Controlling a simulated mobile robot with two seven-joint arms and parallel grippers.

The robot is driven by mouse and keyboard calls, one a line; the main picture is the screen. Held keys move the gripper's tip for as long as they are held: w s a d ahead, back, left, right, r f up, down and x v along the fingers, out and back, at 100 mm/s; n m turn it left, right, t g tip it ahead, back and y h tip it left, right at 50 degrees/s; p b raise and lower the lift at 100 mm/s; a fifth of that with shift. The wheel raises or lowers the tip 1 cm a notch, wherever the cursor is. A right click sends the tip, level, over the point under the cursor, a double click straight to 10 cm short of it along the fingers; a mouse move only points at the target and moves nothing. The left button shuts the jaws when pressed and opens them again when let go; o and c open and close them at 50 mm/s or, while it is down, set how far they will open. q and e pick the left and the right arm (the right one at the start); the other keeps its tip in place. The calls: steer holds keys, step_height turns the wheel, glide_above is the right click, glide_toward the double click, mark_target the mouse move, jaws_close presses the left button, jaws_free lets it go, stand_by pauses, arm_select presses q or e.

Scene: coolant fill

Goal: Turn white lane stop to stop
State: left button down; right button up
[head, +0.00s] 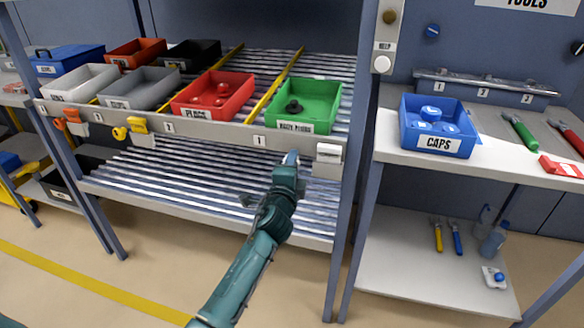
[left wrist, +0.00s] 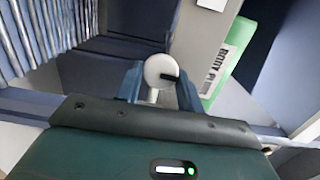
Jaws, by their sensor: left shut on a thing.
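The white lane stop has a white block (head: 328,152) on the front rail, below the green bin at the right end. Its round white knob (left wrist: 158,70), with a dark mark on its face, shows in the left wrist view between my fingers. My left gripper (head: 290,158) is at the rail just left of the block. In the left wrist view my left gripper (left wrist: 160,88) is shut on the knob. The arm hides most of the knob in the head view. My right gripper is not in view.
The green bin (head: 304,102) stands just above the gripper, with a red bin (head: 213,92) to its left. Yellow (head: 138,125) and orange (head: 73,115) lane stops sit further left on the rail. A rack post (head: 354,165) stands close on the right.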

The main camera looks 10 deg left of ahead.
arm_select(q)
steer(key=shift+r, duration=0.1)
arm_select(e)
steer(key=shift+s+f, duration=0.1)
arm_select(q)
steer(key=c, duration=0.9)
jaws_free()
steer(key=shift+s, duration=0.15)
steer(key=s, duration=0.8)
steer(key=s+p, duration=0.1)
steer(key=s, duration=0.4)
steer(key=shift+d, duration=0.25)
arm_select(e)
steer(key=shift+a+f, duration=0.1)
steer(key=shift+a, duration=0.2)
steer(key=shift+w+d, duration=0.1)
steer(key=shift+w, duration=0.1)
